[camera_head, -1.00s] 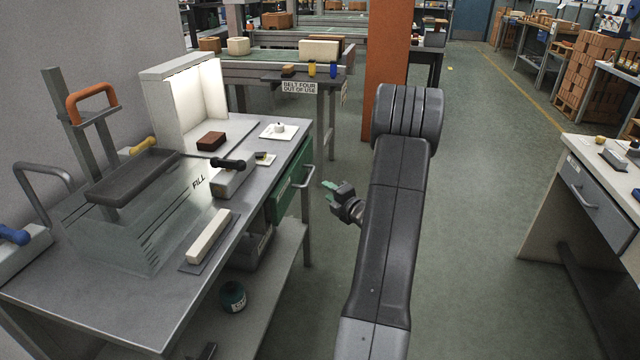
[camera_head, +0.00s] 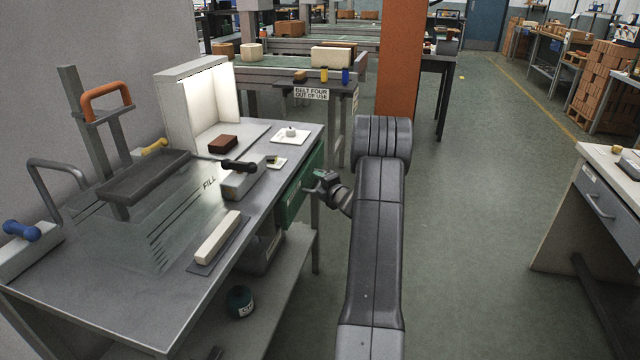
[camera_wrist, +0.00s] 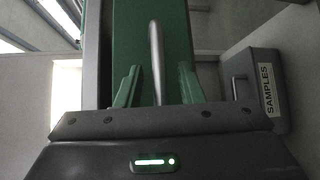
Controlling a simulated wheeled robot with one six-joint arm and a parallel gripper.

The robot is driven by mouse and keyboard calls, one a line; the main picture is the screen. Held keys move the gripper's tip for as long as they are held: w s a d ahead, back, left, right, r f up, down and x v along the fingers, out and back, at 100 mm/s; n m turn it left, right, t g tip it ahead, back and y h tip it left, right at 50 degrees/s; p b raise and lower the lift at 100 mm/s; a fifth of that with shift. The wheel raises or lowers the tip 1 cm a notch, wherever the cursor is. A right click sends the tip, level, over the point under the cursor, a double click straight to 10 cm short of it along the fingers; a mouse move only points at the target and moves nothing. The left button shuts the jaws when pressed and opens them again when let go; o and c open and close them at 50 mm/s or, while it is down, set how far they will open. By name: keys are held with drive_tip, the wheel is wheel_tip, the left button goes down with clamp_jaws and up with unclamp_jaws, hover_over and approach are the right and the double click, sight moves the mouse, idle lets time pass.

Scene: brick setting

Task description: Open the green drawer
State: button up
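The green drawer (camera_head: 296,196) is set under the right side of the metal workbench (camera_head: 140,318), and its front looks flush with the bench. In the wrist view the drawer's green front (camera_wrist: 181,30) fills the top middle. Its grey bar handle (camera_wrist: 156,60) stands between my two green fingertips. My gripper (camera_wrist: 156,88) is open, with a gap on each side of the handle. In the head view my gripper (camera_head: 318,180) is at the drawer front, and it hides most of the handle there.
A grey box labelled SAMPLES (camera_wrist: 256,88) is right of the drawer in the wrist view. A green jar (camera_head: 240,302) stands on the lower shelf. A second bench with a grey drawer (camera_head: 604,206) is at the right. The floor between is clear.

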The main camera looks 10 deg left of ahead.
clamp_jaws()
drive_tip(key=s+d+p, duration=0.1)
drive_tip(key=d+p, duration=0.6)
drive_tip(key=d, duration=2.5)
drive_tip(key=shift+d, duration=0.1)
unclamp_jaws()
